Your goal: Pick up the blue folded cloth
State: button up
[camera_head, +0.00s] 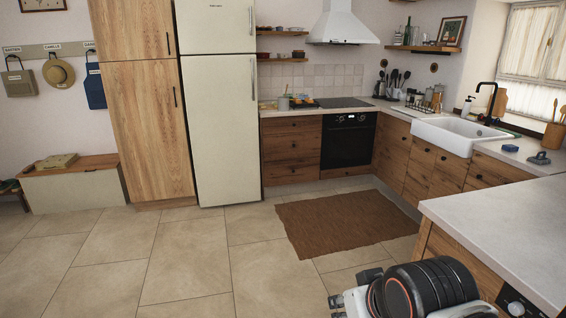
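A small blue-grey item (540,157) lies on the right counter near the wall, too small to identify. Small items, with a hint of blue, lie on the back counter left of the cooktop; I cannot tell what they are. A blue apron (95,88) hangs from a hook on the left wall; it is hanging, not folded. Part of my arm shows at the bottom right, but my gripper's fingers are not visible.
The right counter (500,215) stands close beside my arm. A brown rug (345,220) lies before the cabinets. A bench (75,188) stands left. The tiled floor (185,260) is open.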

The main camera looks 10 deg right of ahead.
aim_at(509, 147)
jog(key=i, duration=2.05)
jog(key=i+l+z, duration=0.1)
jog(key=i+z, duration=0.7)
jog(key=i, duration=0.2)
jog(key=i+j+z, duration=0.25)
jog(key=i+z, duration=0.15)
jog(key=i+j+z, duration=0.45)
jog(key=i+l+z, duration=0.45)
jog(key=i, duration=0.25)
jog(key=i+z, duration=0.4)
jog(key=i, duration=0.3)
jog(key=i+z, duration=0.45)
jog(key=i, duration=0.25)
jog(key=i+l, duration=0.6)
jog(key=i+u, duration=0.05)
jog(key=i, duration=0.05)
